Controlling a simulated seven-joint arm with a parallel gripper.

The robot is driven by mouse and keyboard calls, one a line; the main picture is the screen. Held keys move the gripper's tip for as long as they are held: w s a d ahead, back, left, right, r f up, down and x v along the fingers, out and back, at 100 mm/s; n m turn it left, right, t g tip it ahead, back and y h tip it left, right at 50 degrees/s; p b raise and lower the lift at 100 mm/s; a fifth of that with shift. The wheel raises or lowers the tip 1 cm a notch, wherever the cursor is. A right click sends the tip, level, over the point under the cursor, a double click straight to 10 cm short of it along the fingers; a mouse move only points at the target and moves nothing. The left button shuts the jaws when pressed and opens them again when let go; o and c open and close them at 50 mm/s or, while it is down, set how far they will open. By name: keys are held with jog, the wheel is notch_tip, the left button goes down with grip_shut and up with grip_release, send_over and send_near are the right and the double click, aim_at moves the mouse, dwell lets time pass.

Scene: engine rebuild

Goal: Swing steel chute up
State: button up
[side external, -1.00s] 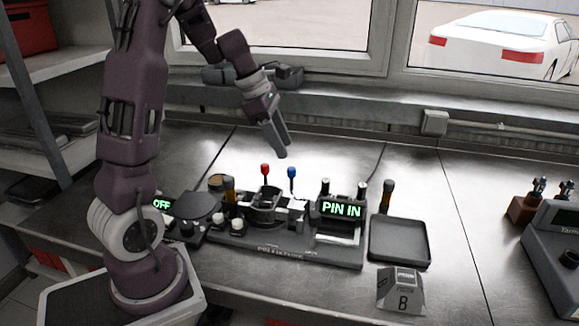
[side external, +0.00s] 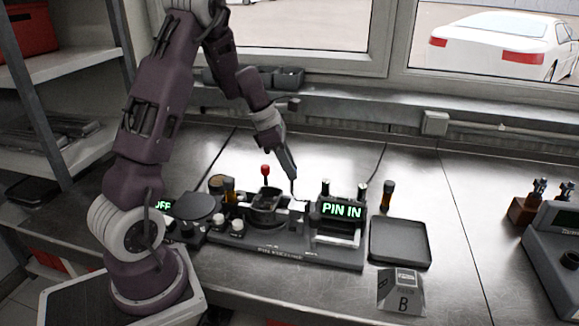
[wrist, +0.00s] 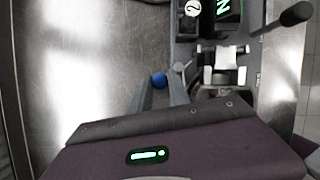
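My gripper (side external: 291,174) points down over the fixture at the blue-knobbed lever. In the side view its fingers hide the blue knob, with a thin lever stem below the tips. In the wrist view the blue knob (wrist: 159,80) shows between the two fingers of my gripper (wrist: 160,84), which stand apart with gaps beside the knob. A bright steel piece (side external: 298,206), likely the chute, lies low beside the round bowl (side external: 265,203). A pale metal piece (wrist: 226,57) shows in the wrist view; I cannot tell if it is the same part.
The red-knobbed lever (side external: 265,170) stands left of my gripper. A lit "PIN IN" display (side external: 341,210) is on the right of the fixture.

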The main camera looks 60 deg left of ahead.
jog(key=shift+w+m, duration=0.15)
jog(key=shift+m, duration=0.15)
grip_shut()
jog(key=m, duration=0.1)
jog(key=w+m+g+h, duration=0.1)
jog(key=shift+m, duration=0.4)
jog(key=shift+w+d+m+g+h, duration=0.15)
jog(key=shift+w+d+m+g, duration=0.55)
jog(key=shift+m, duration=1.4)
jog(key=shift+w+d+m+g+h, duration=0.1)
jog(key=shift+w+d+m+g, duration=0.55)
jog(key=shift+m, duration=1.45)
jog(key=shift+w+d+m+g+h, duration=0.15)
jog(key=shift+w+d+m+g, duration=0.2)
jog(key=shift+m+g, duration=1.25)
jog(key=shift+s+d+m+t, duration=0.1)
jog(key=shift+m+t, duration=0.45)
jog(key=shift+m, duration=0.15)
jog(key=o, duration=0.9)
grip_release()
jog(key=shift+r, duration=0.1)
